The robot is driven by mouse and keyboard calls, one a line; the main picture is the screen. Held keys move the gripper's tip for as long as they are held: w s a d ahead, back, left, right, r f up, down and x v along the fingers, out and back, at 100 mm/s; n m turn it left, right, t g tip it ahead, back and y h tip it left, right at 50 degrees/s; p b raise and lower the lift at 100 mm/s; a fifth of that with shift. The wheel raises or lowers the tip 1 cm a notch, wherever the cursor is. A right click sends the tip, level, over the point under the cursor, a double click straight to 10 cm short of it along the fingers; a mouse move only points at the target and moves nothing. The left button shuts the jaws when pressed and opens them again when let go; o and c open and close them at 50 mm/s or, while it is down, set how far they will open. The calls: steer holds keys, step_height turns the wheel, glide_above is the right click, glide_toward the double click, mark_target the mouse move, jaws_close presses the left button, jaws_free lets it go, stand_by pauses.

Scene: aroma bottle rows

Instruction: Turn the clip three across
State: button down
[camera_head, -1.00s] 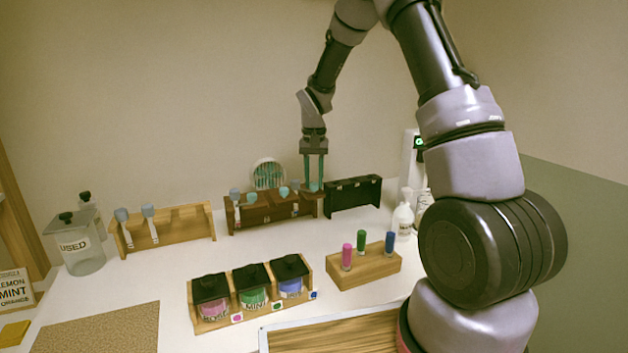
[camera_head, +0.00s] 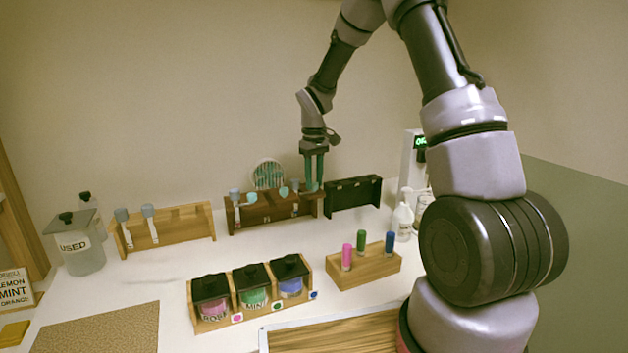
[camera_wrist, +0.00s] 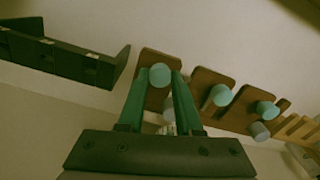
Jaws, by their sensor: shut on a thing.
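My gripper (camera_head: 314,187) points down at the right end of the dark brown rack (camera_head: 268,218). Its green fingers are shut on a clip with a round teal head (camera_wrist: 160,75), which shows between the fingertips in the wrist view. The clip's lower part is hidden. To its left in the head view, the same rack holds other clips, with a teal head (camera_head: 284,191), a grey head (camera_head: 296,184) and a grey-blue head (camera_head: 235,195). In the wrist view two more teal heads (camera_wrist: 221,95) show beside my gripper.
A black rack (camera_head: 353,197) stands empty just right of my gripper. A light wooden rack (camera_head: 185,229) with two grey-blue-headed clips stands left. In front are a tray of lidded jars (camera_head: 252,292) and a block with coloured sticks (camera_head: 364,268). White bottles (camera_head: 403,220) stand right.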

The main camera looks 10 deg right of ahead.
mark_target(314, 183)
stand_by(0.3)
steer(key=c, duration=0.6)
jaws_free()
steer(key=shift+r, duration=0.15)
step_height(314, 183, up, 11)
steer(key=shift+f, duration=0.2)
